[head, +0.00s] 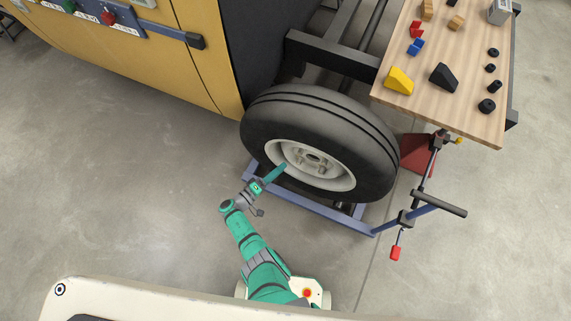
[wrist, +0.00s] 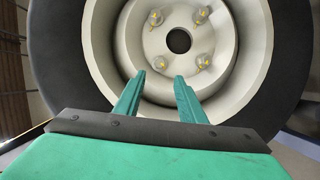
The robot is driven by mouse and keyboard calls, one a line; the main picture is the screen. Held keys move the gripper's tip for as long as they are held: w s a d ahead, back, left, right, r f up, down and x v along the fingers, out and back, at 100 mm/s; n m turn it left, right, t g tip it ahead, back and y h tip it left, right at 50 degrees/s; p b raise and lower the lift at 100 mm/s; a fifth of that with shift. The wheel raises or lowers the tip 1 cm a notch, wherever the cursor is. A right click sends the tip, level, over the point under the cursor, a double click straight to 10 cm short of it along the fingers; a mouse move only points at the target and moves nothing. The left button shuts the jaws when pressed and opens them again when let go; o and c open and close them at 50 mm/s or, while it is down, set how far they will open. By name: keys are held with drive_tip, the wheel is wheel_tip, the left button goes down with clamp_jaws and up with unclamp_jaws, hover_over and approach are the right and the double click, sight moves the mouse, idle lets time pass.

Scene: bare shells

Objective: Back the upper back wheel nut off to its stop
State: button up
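The wheel (head: 320,135) has a black tyre and a pale rim with several nuts around a dark hub hole, shown closely in the wrist view. Two nuts sit above the hole, an upper left nut (wrist: 155,18) and an upper right nut (wrist: 201,14). Two more, a lower left nut (wrist: 160,63) and a lower right nut (wrist: 204,62), sit below. Each carries a small yellow mark. I cannot tell which upper nut is the back one. My gripper (wrist: 159,78) is open and empty, its fingertips just below the lower nuts in the picture. In the head view my gripper (head: 283,167) reaches the rim's left side.
A wooden bench (head: 460,105) with blocks and black round parts stands at upper right. A blue stand (head: 310,205) lies under the wheel. A tool with a red-ended handle (head: 395,252) stands right of the wheel. A yellow cabinet (head: 185,50) is at upper left. Floor at left is clear.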

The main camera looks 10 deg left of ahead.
drive_tip(key=shift+s+a, duration=0.25)
drive_tip(key=shift+a, duration=0.1)
